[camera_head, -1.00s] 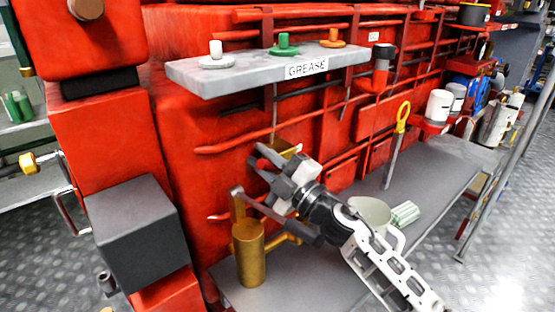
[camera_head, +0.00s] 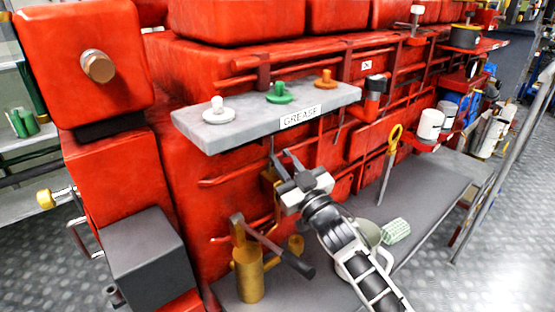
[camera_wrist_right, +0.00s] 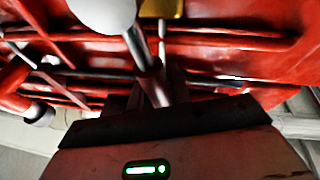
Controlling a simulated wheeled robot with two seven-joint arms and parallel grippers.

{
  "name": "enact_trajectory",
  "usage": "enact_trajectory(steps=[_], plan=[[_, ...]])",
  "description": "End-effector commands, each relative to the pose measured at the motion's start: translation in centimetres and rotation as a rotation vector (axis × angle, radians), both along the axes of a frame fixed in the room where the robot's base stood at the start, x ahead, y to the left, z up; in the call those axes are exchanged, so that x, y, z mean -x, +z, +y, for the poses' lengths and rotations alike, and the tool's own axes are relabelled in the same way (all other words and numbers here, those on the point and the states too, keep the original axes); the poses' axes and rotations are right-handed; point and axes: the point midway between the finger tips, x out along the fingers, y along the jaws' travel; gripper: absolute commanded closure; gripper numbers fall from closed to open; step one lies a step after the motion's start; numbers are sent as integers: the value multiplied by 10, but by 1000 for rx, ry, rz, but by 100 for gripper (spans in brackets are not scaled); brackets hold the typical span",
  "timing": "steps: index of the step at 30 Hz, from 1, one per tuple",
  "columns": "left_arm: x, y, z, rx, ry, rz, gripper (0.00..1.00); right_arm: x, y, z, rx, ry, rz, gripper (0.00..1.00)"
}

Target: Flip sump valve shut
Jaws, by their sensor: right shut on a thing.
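A brass fitting (camera_head: 269,181) on the red engine's side shows partly behind my right gripper (camera_head: 283,160) in the head view. It is probably the sump valve; the gripper hides much of it. The right gripper is below the grease shelf, its fingers pointing up and left. In the right wrist view a slim metal rod (camera_wrist_right: 150,72) runs down between the fingers, and the gripper is shut on it. A bit of brass (camera_wrist_right: 166,8) shows at that view's top edge. I cannot tell the valve's exact position. My left gripper is out of view.
The grey grease shelf (camera_head: 205,137) juts out just above the gripper. A brass cylinder (camera_head: 249,275) with a grey lever (camera_head: 280,253) stands close below.

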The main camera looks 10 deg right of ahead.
Motion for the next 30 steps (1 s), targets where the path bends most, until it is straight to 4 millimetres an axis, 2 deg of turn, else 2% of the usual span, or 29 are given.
enact_trajectory(steps=[12,28,29,30], plan=[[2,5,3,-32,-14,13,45,-8,1,-14,-156,-1,89,100],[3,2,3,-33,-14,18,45,-9,-1,-17,-176,-2,102,100],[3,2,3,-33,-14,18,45,-9,-1,-17,-176,-2,102,75],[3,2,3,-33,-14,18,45,-9,-1,-17,-177,-2,101,64]])
